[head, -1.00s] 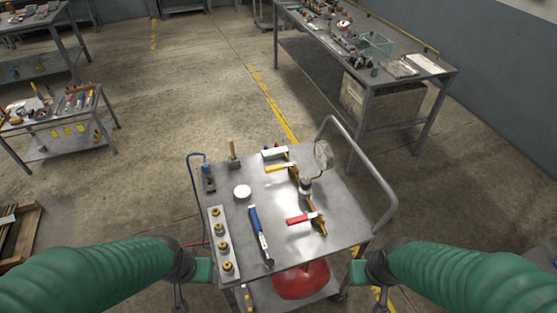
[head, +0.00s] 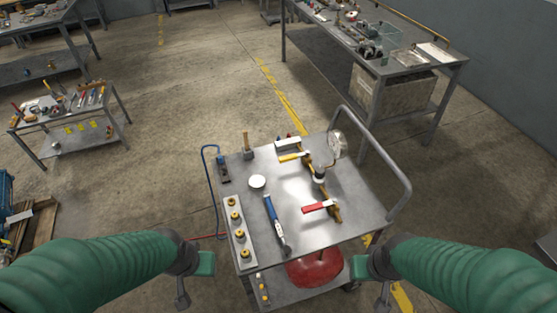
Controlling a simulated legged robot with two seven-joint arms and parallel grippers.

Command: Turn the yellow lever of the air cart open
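The air cart (head: 262,208) stands in front of me, a grey metal cart with a tubular handle on its right. A brass pipe assembly runs along its top. The yellow lever (head: 291,157) sits at the far end of this pipe and points left across it. A red lever (head: 318,207) sits at the near end and also points left. My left gripper (head: 182,294) is low at the left, off the cart's near left corner. My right gripper (head: 383,297) is low at the right, off the near right corner. Both are apart from the levers, and their fingers are too unclear to judge.
On the cart lie a blue-handled tool (head: 272,215), a white round lid (head: 257,182), a hammer (head: 247,146) and a strip of brass fittings (head: 239,231). A gauge (head: 337,144) stands by the pipe. A red tank (head: 314,270) is below. A workbench (head: 455,63) stands behind right.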

